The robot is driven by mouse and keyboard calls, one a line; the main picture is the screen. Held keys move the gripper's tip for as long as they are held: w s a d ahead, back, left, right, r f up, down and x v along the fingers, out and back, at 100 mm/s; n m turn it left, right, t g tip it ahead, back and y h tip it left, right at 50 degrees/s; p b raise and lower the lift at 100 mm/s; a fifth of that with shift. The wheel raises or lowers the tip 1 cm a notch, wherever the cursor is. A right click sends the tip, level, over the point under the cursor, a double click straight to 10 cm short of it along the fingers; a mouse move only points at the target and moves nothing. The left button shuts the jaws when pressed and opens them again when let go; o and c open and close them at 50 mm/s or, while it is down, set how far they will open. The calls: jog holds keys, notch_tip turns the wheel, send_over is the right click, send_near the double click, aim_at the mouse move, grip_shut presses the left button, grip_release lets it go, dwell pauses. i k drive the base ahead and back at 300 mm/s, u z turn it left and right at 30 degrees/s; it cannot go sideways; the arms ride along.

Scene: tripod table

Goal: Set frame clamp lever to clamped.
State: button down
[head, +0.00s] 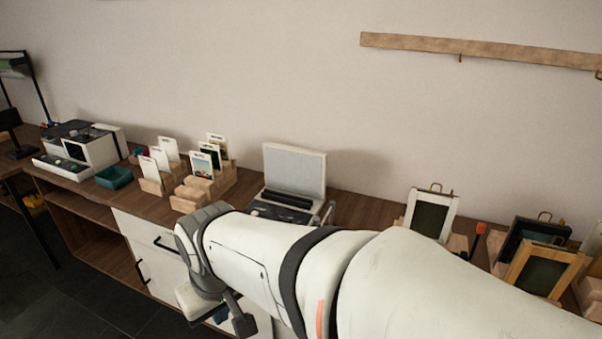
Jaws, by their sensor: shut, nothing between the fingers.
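A small lever with an orange-red tip (480,229) stands roughly upright on the counter at the right, between a white frame and a black frame. It looks like the clamp lever; its base is partly hidden and I cannot tell its setting. The white frame (432,216) with a dark panel leans in a wooden holder just left of it. My gripper (238,318) is low at the centre left, in front of the counter's cabinet front, far left of the lever. It is shut and empty; its fingertips are small and partly turned away.
My arm crosses the lower right, covering the counter's front there. A black frame (535,238) and a wooden frame (545,270) stand at the right. A grey-lidded case (294,172), card holders (190,190), a teal tray (114,177) and a white machine (92,150) line the wooden counter (365,209).

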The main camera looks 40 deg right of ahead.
aim_at(480, 227)
jog(key=z, duration=2.55)
jog(key=k, duration=0.55)
jog(key=z, duration=0.35)
jog(key=i, duration=1.2)
jog(key=u, duration=0.4)
